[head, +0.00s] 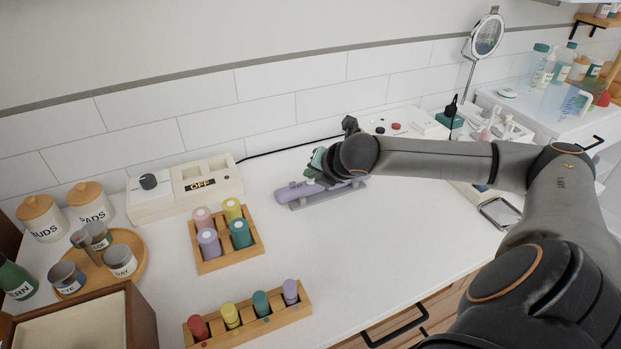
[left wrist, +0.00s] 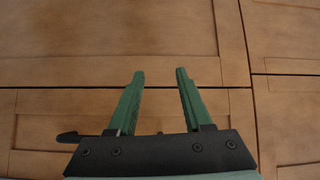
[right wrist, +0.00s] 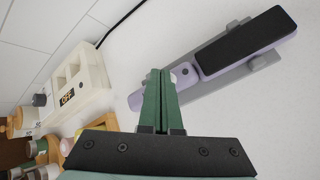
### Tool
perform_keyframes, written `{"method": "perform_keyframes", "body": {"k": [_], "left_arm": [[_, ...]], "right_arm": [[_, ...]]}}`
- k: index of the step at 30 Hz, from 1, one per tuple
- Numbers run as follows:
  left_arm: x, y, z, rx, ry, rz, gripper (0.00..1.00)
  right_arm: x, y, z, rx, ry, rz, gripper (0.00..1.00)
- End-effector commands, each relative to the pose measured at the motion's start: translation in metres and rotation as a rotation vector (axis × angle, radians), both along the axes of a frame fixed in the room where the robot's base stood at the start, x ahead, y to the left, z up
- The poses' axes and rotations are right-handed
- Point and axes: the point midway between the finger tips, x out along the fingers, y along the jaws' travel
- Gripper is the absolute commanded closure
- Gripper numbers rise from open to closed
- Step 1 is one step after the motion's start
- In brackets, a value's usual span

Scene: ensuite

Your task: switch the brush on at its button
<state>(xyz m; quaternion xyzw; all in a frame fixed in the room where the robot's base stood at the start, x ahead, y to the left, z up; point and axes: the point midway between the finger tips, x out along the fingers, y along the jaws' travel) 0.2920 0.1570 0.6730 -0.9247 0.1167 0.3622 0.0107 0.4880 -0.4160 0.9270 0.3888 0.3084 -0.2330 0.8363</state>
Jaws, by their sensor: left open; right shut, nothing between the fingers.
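The lilac brush (head: 292,191) lies on a grey cradle on the white counter in the head view. The right wrist view shows its lilac body (right wrist: 213,63) with a long black pad. A small round button (right wrist: 185,71) sits on the body just below the pad. My right gripper (right wrist: 160,72) is shut and empty, its green fingertips over the brush beside the button. I cannot tell whether they touch it. In the head view my right gripper (head: 318,163) hides part of the brush. My left gripper (left wrist: 160,74) is open and empty, facing wooden cabinet fronts.
A cream box (head: 215,178) with a display reading OFF stands against the wall; a black cable runs from it. Wooden racks (head: 229,254) with coloured bottles stand left of and in front of the brush. The counter right of the racks is mostly clear.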

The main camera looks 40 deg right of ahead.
Motion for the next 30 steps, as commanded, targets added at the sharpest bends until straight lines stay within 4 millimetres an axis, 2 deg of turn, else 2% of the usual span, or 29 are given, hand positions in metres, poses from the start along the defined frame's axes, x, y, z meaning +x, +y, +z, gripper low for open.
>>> {"method": "perform_keyframes", "body": {"k": [14,30], "left_arm": [[0.001,0.0,0.003,0.0,-0.003,0.001,0.5],[0.001,0.0,0.029,0.0,-0.002,0.001,0.5]], "right_arm": [[0.0,0.0,-0.003,0.001,0.0,0.0,1.0],[0.0,0.0,0.015,0.001,0.001,0.001,1.0]]}}
